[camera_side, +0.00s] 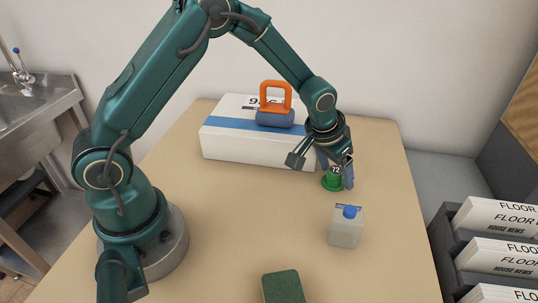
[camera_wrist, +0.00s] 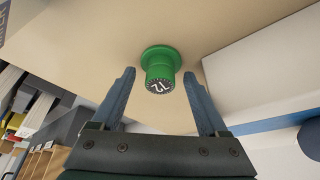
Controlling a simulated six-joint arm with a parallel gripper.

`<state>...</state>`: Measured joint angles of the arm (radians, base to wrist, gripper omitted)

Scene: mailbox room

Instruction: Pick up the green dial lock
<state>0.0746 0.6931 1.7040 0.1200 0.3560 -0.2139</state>
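The green dial lock (camera_side: 333,180) stands on the tan table, in front of the right end of the white box. In the wrist view the green dial lock (camera_wrist: 160,66) shows a wide flange and a dark numbered dial face. My gripper (camera_side: 337,172) is at the lock in the side view, and a finger partly hides it. In the wrist view my gripper (camera_wrist: 162,82) has its two fingers wide apart, with the lock between and slightly beyond the tips. A gap shows on both sides, so the fingers do not touch it.
A white box (camera_side: 240,143) with a blue stripe stands behind; an orange-handled object (camera_side: 275,108) sits on it. A translucent bottle with a blue cap (camera_side: 345,230) stands in front of the lock. A dark green block (camera_side: 284,286) lies at the front edge. The middle of the table (camera_side: 250,215) is clear.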

